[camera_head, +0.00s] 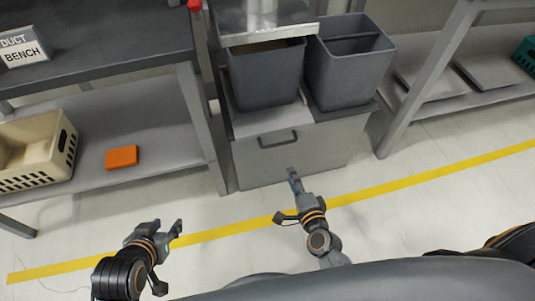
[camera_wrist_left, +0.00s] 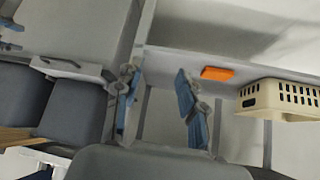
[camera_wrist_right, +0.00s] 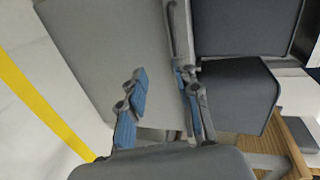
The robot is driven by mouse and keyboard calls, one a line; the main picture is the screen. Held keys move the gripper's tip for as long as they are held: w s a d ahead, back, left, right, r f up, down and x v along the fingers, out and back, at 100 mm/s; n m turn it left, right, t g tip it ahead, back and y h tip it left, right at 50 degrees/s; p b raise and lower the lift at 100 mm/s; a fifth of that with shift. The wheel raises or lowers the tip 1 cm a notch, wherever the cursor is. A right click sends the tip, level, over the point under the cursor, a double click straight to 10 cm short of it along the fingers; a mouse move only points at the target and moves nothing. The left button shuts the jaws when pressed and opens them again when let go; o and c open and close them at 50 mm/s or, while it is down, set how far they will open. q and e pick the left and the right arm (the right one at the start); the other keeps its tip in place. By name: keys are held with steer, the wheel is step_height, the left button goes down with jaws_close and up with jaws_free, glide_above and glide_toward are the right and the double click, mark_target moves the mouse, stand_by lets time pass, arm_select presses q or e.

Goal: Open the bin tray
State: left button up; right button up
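The bin tray has a grey front panel (camera_head: 335,158) with a dark bar handle (camera_head: 278,140). Two dark grey bins, left (camera_head: 265,78) and right (camera_head: 348,65), stand on top of it. In the left wrist view the handle (camera_wrist_left: 66,66) shows at the left. My right gripper (camera_head: 288,197) is open and empty, in front of the panel and below the handle in the head view. Its two fingers are apart in the right wrist view (camera_wrist_right: 162,103), beside the grey panel; contact cannot be told. My left gripper (camera_head: 160,236) is open and empty above the floor, left of the tray.
A workbench (camera_head: 100,65) stands at the left; its lower shelf (camera_head: 165,120) holds a beige basket (camera_head: 38,150) and an orange box (camera_head: 122,157). A rack (camera_head: 420,90) stands at the right. The floor (camera_head: 400,240) before the tray is clear, with a yellow line (camera_head: 420,179).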

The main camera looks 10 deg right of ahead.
mark_target(279, 143)
steer(key=shift+m+t, duration=0.3)
steer(key=shift+m, duration=0.4)
steer(key=shift+r+b+x, duration=0.3)
steer(key=shift+b+x, duration=0.25)
steer(key=shift+x, duration=1.85)
steer(key=shift+r+b+x, duration=0.25)
steer(key=shift+b+x, duration=0.3)
steer(key=shift+x, duration=1.85)
steer(key=shift+r+b+x, duration=0.3)
steer(key=shift+b+x, duration=0.25)
steer(key=shift+x, duration=1.9)
arm_select(q)
steer(key=w+d+r+t+h, duration=0.2)
steer(key=w+r+t, duration=0.5)
steer(key=r, duration=0.5)
steer(key=shift+d+t, duration=0.3)
steer(key=shift+d, duration=0.05)
arm_select(e)
steer(key=shift+w+d, duration=0.1)
steer(key=shift+w, duration=0.05)
jaws_close()
arm_select(q)
steer(key=shift+r, duration=0.1)
